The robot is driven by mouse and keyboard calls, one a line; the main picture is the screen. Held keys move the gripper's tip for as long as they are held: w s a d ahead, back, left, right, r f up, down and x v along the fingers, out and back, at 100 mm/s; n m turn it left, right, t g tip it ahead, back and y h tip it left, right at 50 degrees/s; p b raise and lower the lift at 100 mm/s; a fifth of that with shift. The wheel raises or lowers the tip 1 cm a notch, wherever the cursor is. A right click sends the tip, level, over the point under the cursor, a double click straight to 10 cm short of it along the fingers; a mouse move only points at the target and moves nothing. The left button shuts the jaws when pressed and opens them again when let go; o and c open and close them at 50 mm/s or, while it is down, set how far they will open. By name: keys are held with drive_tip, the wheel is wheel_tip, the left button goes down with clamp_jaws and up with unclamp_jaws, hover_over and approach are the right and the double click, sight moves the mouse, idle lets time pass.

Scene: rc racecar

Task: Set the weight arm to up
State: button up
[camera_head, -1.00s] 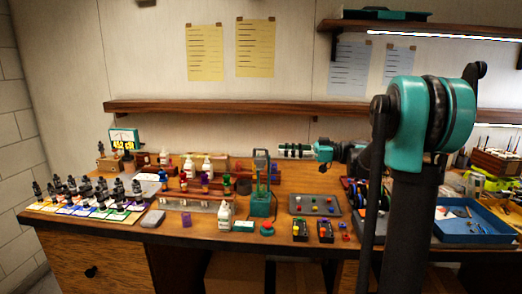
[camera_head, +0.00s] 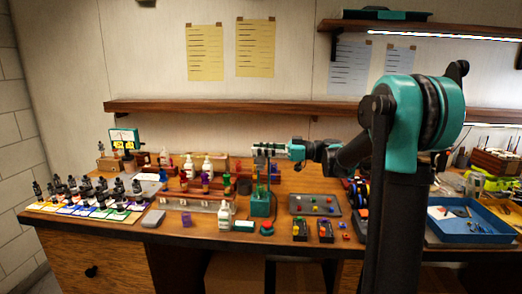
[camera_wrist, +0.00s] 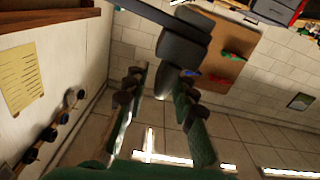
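A green stand (camera_head: 260,203) stands upright near the front edge of the bench, right of the middle. Its upper part, where the weight arm would be, is mostly hidden by my gripper (camera_head: 257,151), which is level with its top and reaches in from the right. In the wrist view, a dark grey bar with rounded cylinders (camera_wrist: 180,50), apparently the weight arm, lies just beyond the fingertips. My gripper (camera_wrist: 160,85) shows its two fingers apart there, with nothing clearly held between them. I cannot tell whether a finger touches the bar.
Small dropper bottles (camera_head: 90,190) stand in rows at left. A white bottle (camera_head: 225,215) stands close left of the stand, a red button (camera_head: 267,227) in front. A grey tray (camera_head: 302,205) lies to the right, a blue tray (camera_head: 465,236) farther right. A wooden shelf (camera_head: 200,106) is behind.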

clamp_jaws()
drive_tip(key=shift+w+r+m, duration=0.45)
drive_tip(key=shift+r+m, duration=0.1)
drive_tip(key=shift+m, duration=0.05)
drive_tip(key=w+r+m, duration=0.2)
drive_tip(key=w+m, duration=1.3)
drive_tip(key=w, duration=0.2)
drive_tip(key=shift+w+d, duration=0.3)
drive_tip(key=shift+d, duration=0.1)
